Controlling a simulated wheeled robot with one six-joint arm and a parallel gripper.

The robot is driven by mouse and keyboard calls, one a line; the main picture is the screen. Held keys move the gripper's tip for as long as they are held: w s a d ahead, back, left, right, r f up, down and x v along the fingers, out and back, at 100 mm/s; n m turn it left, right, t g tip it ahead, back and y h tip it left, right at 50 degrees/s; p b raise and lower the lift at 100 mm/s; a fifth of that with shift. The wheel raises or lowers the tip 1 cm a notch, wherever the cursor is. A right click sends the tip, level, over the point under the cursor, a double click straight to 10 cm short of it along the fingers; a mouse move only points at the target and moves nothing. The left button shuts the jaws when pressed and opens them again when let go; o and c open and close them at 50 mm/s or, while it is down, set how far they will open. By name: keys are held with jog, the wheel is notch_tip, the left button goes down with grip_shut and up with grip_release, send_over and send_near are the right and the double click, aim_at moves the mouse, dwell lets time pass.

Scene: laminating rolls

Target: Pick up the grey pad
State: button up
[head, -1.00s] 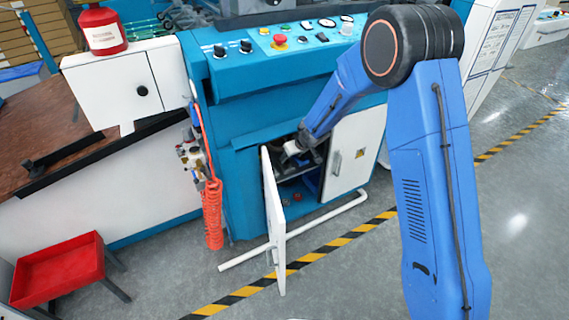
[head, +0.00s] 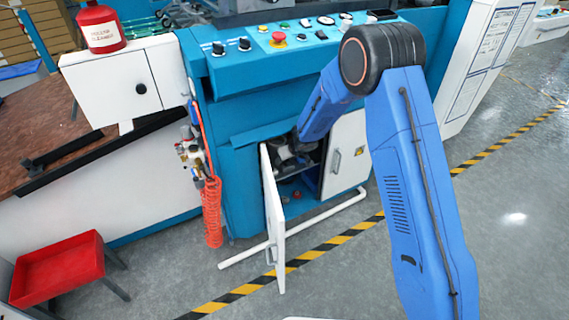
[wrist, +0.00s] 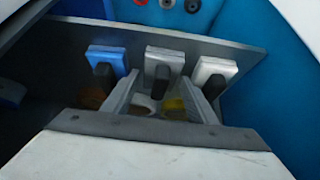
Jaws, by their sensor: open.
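Three pads with dark handles stand in a row on a dark grey panel (wrist: 250,55) in the wrist view. The left one is a blue pad (wrist: 107,57). The middle one is the grey pad (wrist: 163,58), and the right one is a paler, whitish pad (wrist: 214,69); these two are close in colour. My gripper (wrist: 160,97) is open, its two fingers apart on either side of the middle pad's dark handle (wrist: 160,82). I cannot tell whether they touch it. In the head view my arm reaches into the open cabinet and the pads are not clearly visible.
The open white cabinet door (head: 272,215) stands left of my arm, another white door (head: 345,155) to the right. A white floor rail (head: 325,212) runs in front. A red coiled hose (head: 211,212) hangs left. Orange and yellow items (wrist: 174,104) lie behind the fingers.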

jog(key=c, duration=0.8)
jog(key=shift+c, duration=0.2)
jog(key=shift+r, duration=0.1)
jog(key=s+d, duration=1)
jog(key=s, duration=0.4)
jog(key=shift+s, duration=0.4)
jog(key=shift+o, duration=0.6)
jog(key=shift+d, duration=0.1)
